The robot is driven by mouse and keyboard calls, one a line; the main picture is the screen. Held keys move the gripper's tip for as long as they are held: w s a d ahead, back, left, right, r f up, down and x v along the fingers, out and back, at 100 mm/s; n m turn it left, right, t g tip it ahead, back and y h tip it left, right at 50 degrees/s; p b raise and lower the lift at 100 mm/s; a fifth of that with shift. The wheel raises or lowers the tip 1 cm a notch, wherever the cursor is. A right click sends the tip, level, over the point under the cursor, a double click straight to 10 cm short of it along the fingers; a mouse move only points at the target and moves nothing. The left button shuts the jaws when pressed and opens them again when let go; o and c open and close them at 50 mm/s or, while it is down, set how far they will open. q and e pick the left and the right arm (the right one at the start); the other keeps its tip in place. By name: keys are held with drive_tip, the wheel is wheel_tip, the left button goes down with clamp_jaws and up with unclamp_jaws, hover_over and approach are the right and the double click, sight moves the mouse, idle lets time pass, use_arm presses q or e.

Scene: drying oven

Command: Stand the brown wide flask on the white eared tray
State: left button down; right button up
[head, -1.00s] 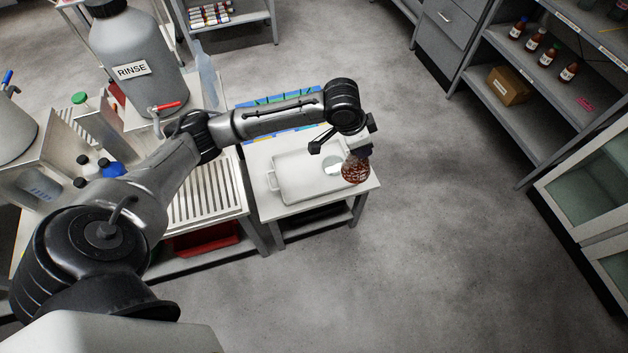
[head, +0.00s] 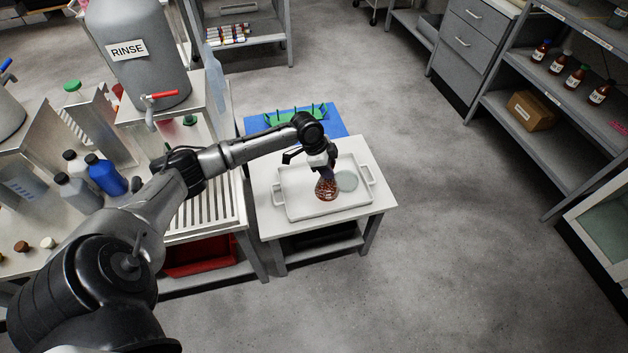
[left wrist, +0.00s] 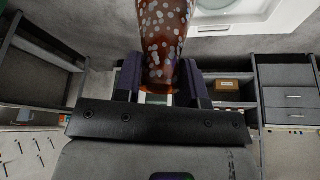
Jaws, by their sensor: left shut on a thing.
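The brown wide flask (head: 326,190) is speckled with white spots and hangs from my left gripper (head: 322,166). My left gripper is shut on its neck. In the left wrist view the flask (left wrist: 163,35) shows between the two dark fingers (left wrist: 160,82). The white eared tray (head: 297,207) lies on a small white table, with a handle at each end. In the head view the flask is over the tray, near its middle. I cannot tell whether its base touches the tray. My right gripper is not in view.
A blue mat with a green rack (head: 295,117) is behind the tray. A slatted steel drainer (head: 205,205) and a grey RINSE tank (head: 140,60) stand left. The floor at right is clear.

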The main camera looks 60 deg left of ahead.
use_arm(q)
drive_tip(key=s+a+f+b, duration=0.2)
drive_tip(key=a+f+b, duration=0.2)
drive_tip(key=a+f, duration=0.5)
drive_tip(key=shift+a+f+b, duration=0.3)
drive_tip(key=shift+a+f, duration=0.1)
drive_tip(key=shift+f, duration=0.1)
drive_tip(key=shift+s+f, duration=0.1)
drive_tip(key=shift+f, duration=0.05)
drive_tip(key=c, duration=0.7)
unclamp_jaws()
